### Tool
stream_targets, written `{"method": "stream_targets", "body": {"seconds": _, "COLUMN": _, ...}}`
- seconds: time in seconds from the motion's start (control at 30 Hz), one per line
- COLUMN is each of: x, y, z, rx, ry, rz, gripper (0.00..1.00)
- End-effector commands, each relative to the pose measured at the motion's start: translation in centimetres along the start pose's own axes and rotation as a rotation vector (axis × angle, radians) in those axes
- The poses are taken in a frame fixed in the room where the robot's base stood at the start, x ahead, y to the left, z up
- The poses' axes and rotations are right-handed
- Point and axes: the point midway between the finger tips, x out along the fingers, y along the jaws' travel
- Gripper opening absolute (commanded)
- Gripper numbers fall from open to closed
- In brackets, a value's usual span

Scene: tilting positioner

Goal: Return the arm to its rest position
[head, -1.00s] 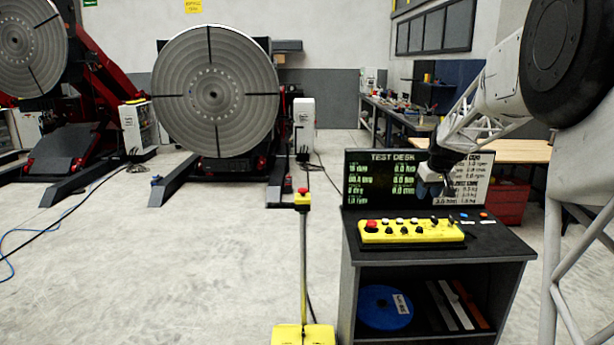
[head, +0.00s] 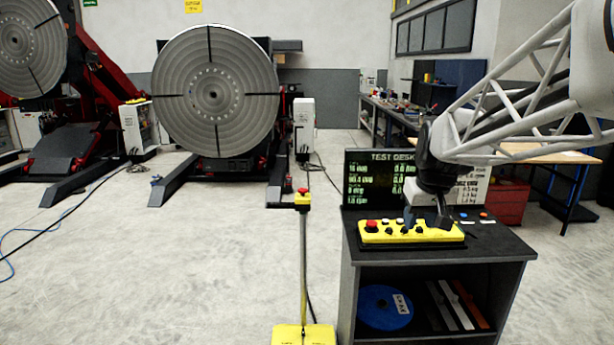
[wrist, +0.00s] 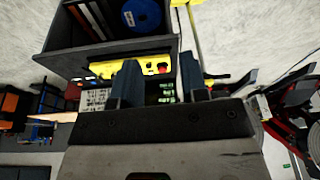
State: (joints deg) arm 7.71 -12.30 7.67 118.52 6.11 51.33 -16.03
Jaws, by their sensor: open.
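My gripper (head: 428,218) is open and points down in front of the test desk screen (head: 372,180), close above the yellow control box (head: 400,239) on the desk top. I cannot tell whether it touches the box. In the wrist view my two dark fingers (wrist: 160,78) stand apart with nothing held between them. The yellow box (wrist: 120,73) and its red button show beyond the fingers there. The gripper and forearm hide part of the screen in the head view.
The black test desk (head: 500,249) has an open shelf with a blue disc (head: 385,306). A yellow stand (head: 303,250) with a red button is left of it. A positioner with a round plate (head: 215,125) stands behind. Floor at left is mostly clear, with cables.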

Motion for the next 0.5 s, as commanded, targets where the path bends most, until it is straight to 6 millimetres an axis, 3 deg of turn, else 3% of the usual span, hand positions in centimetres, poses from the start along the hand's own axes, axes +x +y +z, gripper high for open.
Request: {"method": "stream_targets", "body": {"seconds": 0.5, "x": -1.6, "y": -5.2, "z": 13.9, "rx": 0.046, "ry": -0.021, "rz": 0.024, "gripper": 0.4}}
